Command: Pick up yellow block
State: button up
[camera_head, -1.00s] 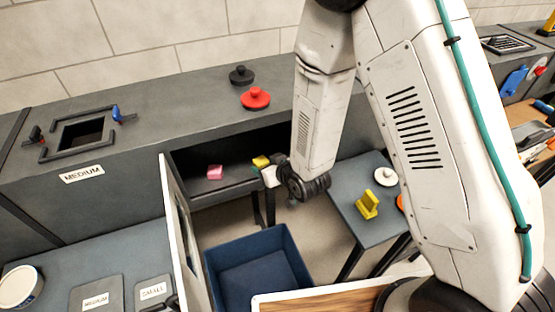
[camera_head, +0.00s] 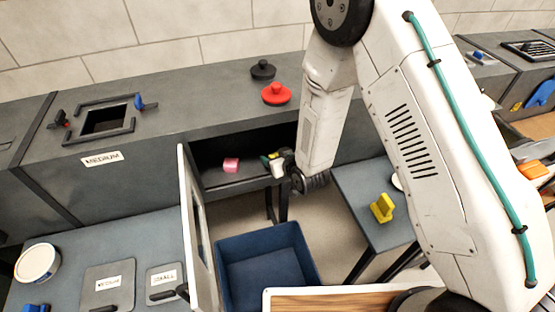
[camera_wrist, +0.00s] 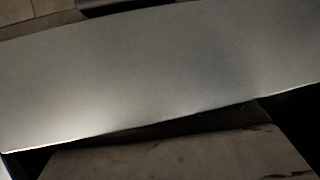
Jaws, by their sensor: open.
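My gripper (camera_head: 273,164) is open, at the right part of that opening, right beside the block in the picture. I cannot tell whether they touch. The wrist view shows only a wide grey panel close up and a pale surface below it; neither the block nor the fingers show there. A pink block (camera_head: 231,165) lies to the left inside the compartment.
The compartment's open door (camera_head: 196,220) stands left of a blue bin (camera_head: 265,258) on the floor. A side table (camera_head: 355,190) at the right carries a yellow bracket-like piece (camera_head: 382,208). Red (camera_head: 276,93) and black (camera_head: 263,70) knobbed lids sit on the counter above.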

jog(key=c, duration=1.1)
jog(key=shift+o, duration=0.2)
jog(key=shift+r, duration=0.1)
